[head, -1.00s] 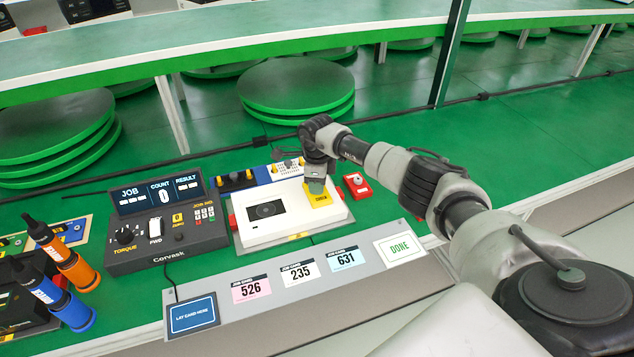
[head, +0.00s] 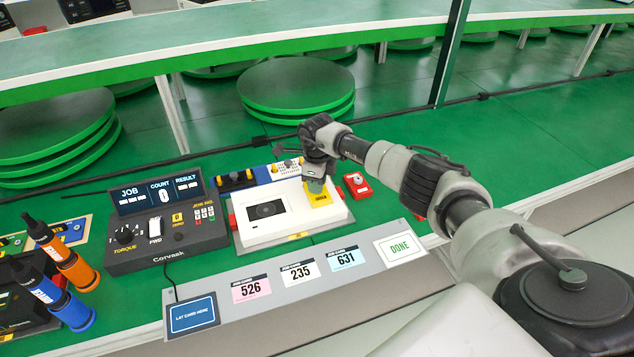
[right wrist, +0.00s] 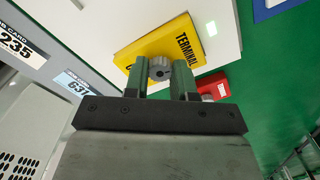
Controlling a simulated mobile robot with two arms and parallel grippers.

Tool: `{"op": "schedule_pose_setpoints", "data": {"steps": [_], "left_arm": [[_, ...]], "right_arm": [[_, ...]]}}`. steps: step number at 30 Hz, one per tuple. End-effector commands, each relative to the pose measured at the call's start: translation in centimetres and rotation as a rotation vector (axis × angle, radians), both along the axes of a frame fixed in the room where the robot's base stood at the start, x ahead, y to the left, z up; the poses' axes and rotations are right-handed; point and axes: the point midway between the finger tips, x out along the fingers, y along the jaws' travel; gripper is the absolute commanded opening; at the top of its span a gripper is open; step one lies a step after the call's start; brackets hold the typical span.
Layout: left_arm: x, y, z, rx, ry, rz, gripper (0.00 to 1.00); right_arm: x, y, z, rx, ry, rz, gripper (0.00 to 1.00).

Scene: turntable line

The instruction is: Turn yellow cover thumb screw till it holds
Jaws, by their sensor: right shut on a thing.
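The yellow cover (head: 319,197) sits on the right part of the white unit (head: 283,232). In the right wrist view the yellow cover (right wrist: 172,48) carries printed lettering, partly reading TERMINAL. A grey knurled thumb screw (right wrist: 161,69) stands at its near edge. My right gripper (right wrist: 162,78) has its two green fingers on either side of the screw and is shut on it. In the head view my right gripper (head: 316,184) comes down over the cover and hides the screw. My left gripper is in neither view.
A red box (head: 357,186) stands just right of the white unit. A dark control box (head: 165,225) stands to its left, and a grey card strip (head: 300,290) lies in front. Blue and orange drivers (head: 70,262) stand at the far left.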

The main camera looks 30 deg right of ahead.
Motion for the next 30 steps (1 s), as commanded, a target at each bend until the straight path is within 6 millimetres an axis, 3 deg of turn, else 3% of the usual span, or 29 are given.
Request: {"op": "schedule_pose_setpoints", "data": {"steps": [18, 30], "left_arm": [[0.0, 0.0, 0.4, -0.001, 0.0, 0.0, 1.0], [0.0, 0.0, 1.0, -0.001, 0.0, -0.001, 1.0]], "right_arm": [[0.0, 0.0, 0.1, -0.001, 0.0, -0.558, 0.01], [0.0, 0.0, 0.1, -0.001, 0.0, -0.82, 0.01]]}}
